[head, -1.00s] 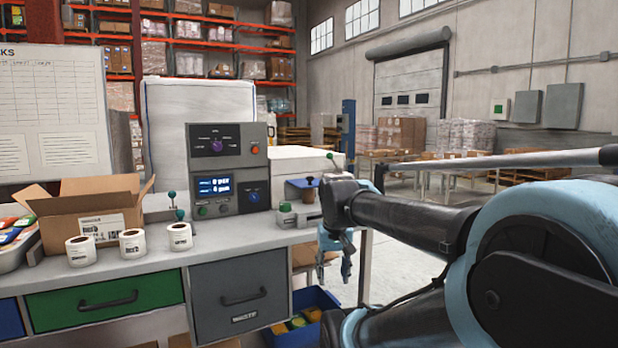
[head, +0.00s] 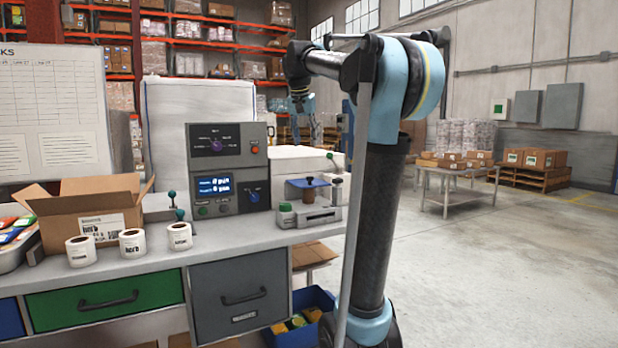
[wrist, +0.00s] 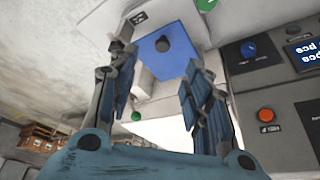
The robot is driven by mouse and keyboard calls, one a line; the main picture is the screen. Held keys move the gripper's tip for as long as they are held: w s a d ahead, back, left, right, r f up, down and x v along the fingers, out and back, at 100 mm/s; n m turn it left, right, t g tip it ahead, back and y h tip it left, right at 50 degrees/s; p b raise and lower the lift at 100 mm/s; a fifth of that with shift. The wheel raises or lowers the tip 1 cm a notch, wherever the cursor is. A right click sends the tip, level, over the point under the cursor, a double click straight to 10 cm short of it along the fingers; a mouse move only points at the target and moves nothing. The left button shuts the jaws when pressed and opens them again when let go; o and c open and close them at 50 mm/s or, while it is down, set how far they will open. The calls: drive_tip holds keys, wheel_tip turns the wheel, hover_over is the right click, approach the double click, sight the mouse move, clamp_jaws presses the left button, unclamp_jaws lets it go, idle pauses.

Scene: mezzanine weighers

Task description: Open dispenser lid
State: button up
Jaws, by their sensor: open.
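My gripper (head: 302,118) hangs high above the bench, over the lid area in the head view. In the wrist view my gripper's (wrist: 160,58) two fingers are spread, with the lid between them in the picture. Nothing is between the jaws, and I see no contact.
A grey control panel (head: 227,168) with a display stands left of the lid. A green-knobbed lever (head: 331,158) rises behind. A cardboard box (head: 88,205) and label rolls sit left.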

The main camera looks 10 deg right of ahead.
drive_tip(key=w+r, duration=0.1)
drive_tip(key=w, duration=0.1)
approach(308, 178)
drive_tip(key=x, duration=0.5)
drive_tip(key=w+d+x, duration=0.1)
drive_tip(key=x, duration=0.2)
drive_tip(key=shift+w, duration=0.2)
drive_tip(key=shift+c, duration=0.2)
clamp_jaws()
